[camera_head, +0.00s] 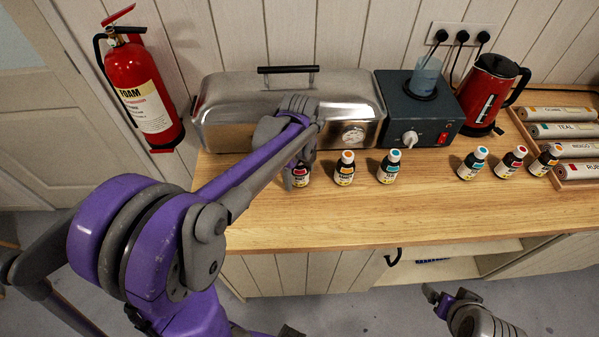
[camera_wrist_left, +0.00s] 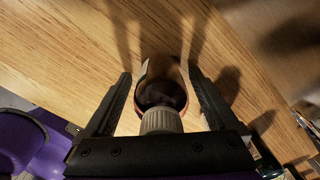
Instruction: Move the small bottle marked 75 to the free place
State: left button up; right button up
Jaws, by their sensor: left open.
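A row of small dark bottles with coloured tops stands on the wooden counter. My right gripper (camera_head: 446,297) is low, before the counter.
Behind the row stand a steel box (camera_head: 235,110), a blue-grey heater unit (camera_head: 437,118) with a beaker (camera_head: 426,75), and a red kettle (camera_head: 485,95). A crate of labelled rolls (camera_head: 563,130) is at the right. The counter front (camera_head: 380,205) is clear.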

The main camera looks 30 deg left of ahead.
pick_arm(q)
notch_tip(320, 180, up, 12)
jog(key=shift+r+p, duration=0.1)
jog(key=shift+p, duration=0.25)
pick_arm(e)
jog(key=shift+w+r, duration=0.3)
jog(key=shift+r, duration=0.35)
jog(key=shift+s, duration=0.1)
